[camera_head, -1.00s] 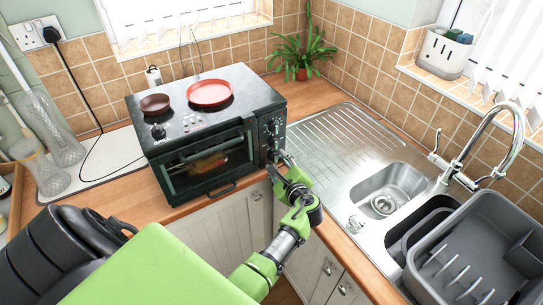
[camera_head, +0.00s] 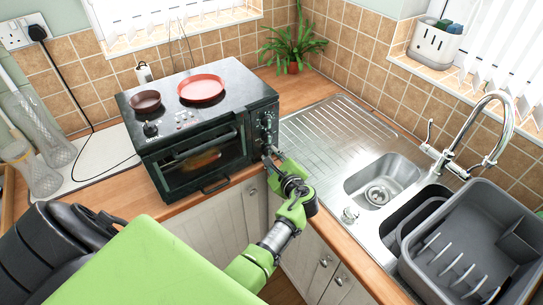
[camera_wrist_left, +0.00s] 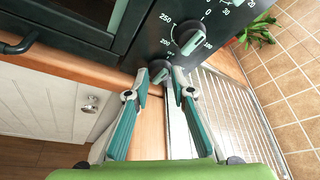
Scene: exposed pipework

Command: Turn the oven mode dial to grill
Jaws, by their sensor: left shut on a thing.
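The oven (camera_head: 195,165) is a black countertop unit with a glass door and a column of dials on its right front edge. In the left wrist view its dark control panel (camera_wrist_left: 218,45) shows a middle dial (camera_wrist_left: 188,38) with numbers such as 250 and 100 around it. Below is a lower dial (camera_wrist_left: 160,66), its markings not readable. My left gripper (camera_head: 270,156) is at the lower right front of the oven. In the left wrist view its fingers (camera_wrist_left: 167,76) are shut on the lower dial, one at each side. My right gripper is not in view.
A steel sink (camera_head: 385,185) and tap (camera_head: 480,140) are right of the oven, with a grey dish rack (camera_head: 480,245) beyond. A plant (camera_head: 290,48) stands behind.

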